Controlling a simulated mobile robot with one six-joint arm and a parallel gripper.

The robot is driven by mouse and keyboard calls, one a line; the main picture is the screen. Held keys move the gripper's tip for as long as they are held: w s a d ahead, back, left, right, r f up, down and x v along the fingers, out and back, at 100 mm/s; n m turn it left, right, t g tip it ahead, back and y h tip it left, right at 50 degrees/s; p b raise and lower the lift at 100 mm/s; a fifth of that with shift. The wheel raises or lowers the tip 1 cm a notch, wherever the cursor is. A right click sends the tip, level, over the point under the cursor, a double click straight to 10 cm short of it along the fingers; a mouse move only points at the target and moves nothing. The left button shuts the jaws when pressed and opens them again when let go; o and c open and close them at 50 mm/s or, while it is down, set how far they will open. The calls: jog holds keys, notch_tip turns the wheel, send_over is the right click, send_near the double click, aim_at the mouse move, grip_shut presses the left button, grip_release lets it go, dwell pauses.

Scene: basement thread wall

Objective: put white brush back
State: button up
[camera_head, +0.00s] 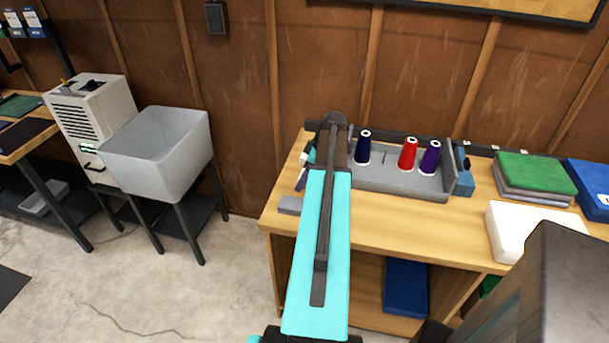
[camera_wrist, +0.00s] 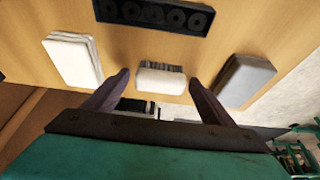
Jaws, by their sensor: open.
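The white brush (camera_wrist: 160,80), a small white block with a dark grey bristle-like edge, shows in the middle of the wrist view on a wooden surface. My gripper (camera_wrist: 158,78) is open, with one dark finger on each side of the brush and a gap between each finger and it. The picture does not show clearly how far the fingers are above the surface. In the head view my teal arm reaches over the workbench (camera_head: 390,232) and hides the gripper; I cannot make out the brush there.
A black rack with several round holes (camera_wrist: 155,14) lies beyond the brush. A white stack (camera_wrist: 72,60) is on the left and a grey block (camera_wrist: 245,80) on the right. A grey tray (camera_head: 395,182) holds blue, red and purple spools. A white box (camera_head: 530,228) stands at right.

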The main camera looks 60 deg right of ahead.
jog(key=b+v, duration=0.2)
jog(key=v, duration=1)
jog(key=shift+b, duration=0.3)
jog(key=shift+w, duration=0.15)
dwell(0.4)
